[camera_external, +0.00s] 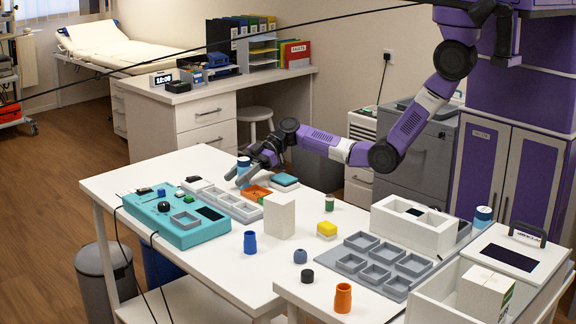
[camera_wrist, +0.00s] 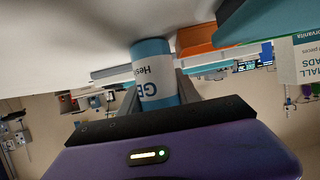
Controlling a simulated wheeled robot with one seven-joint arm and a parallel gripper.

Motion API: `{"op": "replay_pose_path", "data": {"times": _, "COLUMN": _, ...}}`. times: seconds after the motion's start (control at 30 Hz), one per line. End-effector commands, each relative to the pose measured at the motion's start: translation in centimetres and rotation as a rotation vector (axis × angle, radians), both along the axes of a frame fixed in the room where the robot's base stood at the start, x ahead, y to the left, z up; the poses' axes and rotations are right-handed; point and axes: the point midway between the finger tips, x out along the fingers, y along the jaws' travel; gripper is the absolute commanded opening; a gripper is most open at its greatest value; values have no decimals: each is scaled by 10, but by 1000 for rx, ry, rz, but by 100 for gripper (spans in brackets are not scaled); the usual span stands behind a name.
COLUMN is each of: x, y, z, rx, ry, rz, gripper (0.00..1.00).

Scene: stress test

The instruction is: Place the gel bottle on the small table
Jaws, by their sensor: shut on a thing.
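The gel bottle (camera_external: 243,168) is blue and white and stands roughly upright between the fingers of my gripper (camera_external: 246,177), over the far side of the white table (camera_external: 190,163). In the wrist view the gel bottle (camera_wrist: 155,72) shows its label upside down, with "GE" readable, and my gripper (camera_wrist: 160,88) is shut on it with a finger on each side. The bottle's lower end is close to the white surface; I cannot tell whether it touches. Which table is the small one is not clear from the frames.
An orange tray (camera_external: 254,192), a grey compartment tray (camera_external: 229,203) and a teal box (camera_external: 285,181) lie close to the bottle. A teal case (camera_external: 178,225) is at the left. A white block (camera_external: 279,216) and blue cup (camera_external: 250,242) stand nearer. Bare tabletop lies at front centre.

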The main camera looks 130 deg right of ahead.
Motion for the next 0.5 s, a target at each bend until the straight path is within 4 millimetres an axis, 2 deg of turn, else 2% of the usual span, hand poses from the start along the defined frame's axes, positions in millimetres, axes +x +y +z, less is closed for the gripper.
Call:
{"op": "replay_pose_path", "data": {"times": 0.17, "x": 0, "y": 0, "z": -3, "rx": -1, "ry": 0, "rz": 0, "gripper": 0}}
{"op": "replay_pose_path", "data": {"times": 0.2, "x": 0, "y": 0, "z": -3, "rx": 0, "ry": 0, "rz": 0, "gripper": 43}}
{"op": "replay_pose_path", "data": {"times": 0.3, "x": 0, "y": 0, "z": -2, "rx": 0, "ry": 0, "rz": 0, "gripper": 61}}
{"op": "replay_pose_path", "data": {"times": 0.5, "x": 0, "y": 0, "z": -2, "rx": 0, "ry": 0, "rz": 0, "gripper": 61}}
